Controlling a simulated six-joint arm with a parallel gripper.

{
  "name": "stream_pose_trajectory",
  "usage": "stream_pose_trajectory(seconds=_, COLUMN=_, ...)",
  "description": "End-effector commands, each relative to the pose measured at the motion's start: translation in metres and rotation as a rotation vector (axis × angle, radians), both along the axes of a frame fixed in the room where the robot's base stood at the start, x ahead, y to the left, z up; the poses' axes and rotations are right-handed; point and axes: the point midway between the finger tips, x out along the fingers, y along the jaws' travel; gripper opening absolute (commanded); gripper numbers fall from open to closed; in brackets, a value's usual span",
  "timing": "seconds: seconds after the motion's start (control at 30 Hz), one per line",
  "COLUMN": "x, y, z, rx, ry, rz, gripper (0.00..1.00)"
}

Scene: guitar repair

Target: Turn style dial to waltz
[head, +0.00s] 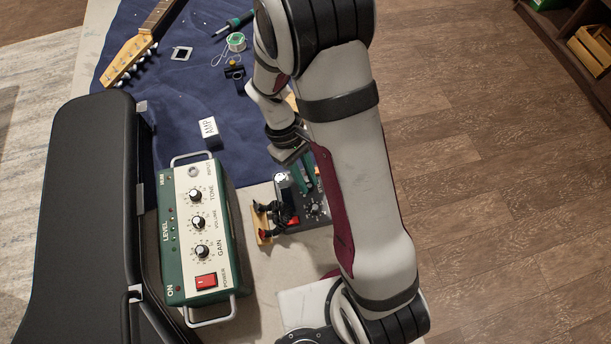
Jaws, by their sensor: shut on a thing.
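A small dark control box (319,222) lies on the bench to the right of the amplifier, partly covered by my arm. A black knob (314,208) with pale marks around it shows on its lower right, and a red button (293,221) on its lower left. The lettering on the box is too small to read, so the dial's setting cannot be told.
A green amplifier (183,229) with knobs and a red switch stands left of the box. A white AMP cube (209,128), solder spool (236,42) and guitar neck (144,40) lie beyond. A black case (85,200) borders the left.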

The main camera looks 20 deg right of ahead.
Motion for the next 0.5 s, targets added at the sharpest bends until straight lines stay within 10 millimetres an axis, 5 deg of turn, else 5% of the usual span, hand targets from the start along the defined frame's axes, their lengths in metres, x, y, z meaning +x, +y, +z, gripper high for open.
stream_pose_trajectory(seconds=0.5, x=0.0016, y=-0.0048, z=0.0001, rx=0.0, ry=0.0, rz=-0.462, gripper=0.0)
